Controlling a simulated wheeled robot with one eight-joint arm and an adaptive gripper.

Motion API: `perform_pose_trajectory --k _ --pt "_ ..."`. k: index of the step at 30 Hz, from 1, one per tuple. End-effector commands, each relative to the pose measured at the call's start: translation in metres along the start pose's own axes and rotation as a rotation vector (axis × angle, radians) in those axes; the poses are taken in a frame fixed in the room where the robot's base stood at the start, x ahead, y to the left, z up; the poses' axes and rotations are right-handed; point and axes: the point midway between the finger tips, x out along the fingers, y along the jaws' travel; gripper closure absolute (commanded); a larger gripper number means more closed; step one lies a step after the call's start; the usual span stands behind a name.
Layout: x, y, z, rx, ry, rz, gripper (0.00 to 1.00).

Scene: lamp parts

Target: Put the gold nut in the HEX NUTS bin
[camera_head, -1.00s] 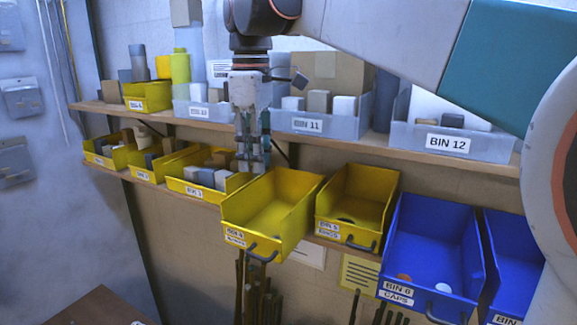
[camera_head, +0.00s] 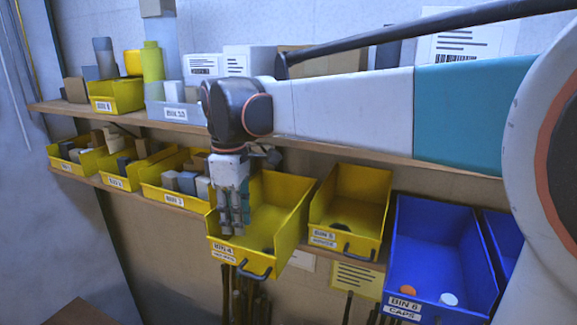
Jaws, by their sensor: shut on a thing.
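My gripper (camera_head: 233,222) points down at the left front part of the yellow bin 4 (camera_head: 283,205), with its fingertips at or just inside the bin's left front rim. The second line of the bin's label is small and blurred, but looks like HEX NUTS. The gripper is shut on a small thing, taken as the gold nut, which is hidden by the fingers. A small dark patch shows on the bin floor near the front; I cannot tell what it is.
Yellow bin 5 (camera_head: 352,190) stands just right, then blue bin 6 (camera_head: 440,235) with an orange and a white cap. Yellow bin 3 (camera_head: 150,192) with blocks is at left. The upper shelf (camera_head: 330,147) runs behind my arm.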

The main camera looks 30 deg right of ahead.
Motion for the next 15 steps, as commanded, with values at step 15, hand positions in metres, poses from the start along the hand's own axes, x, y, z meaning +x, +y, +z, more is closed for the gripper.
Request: perform_pose_trajectory --k 15 --pt "0.050 -0.002 0.001 -0.001 0.000 0.000 1.00"
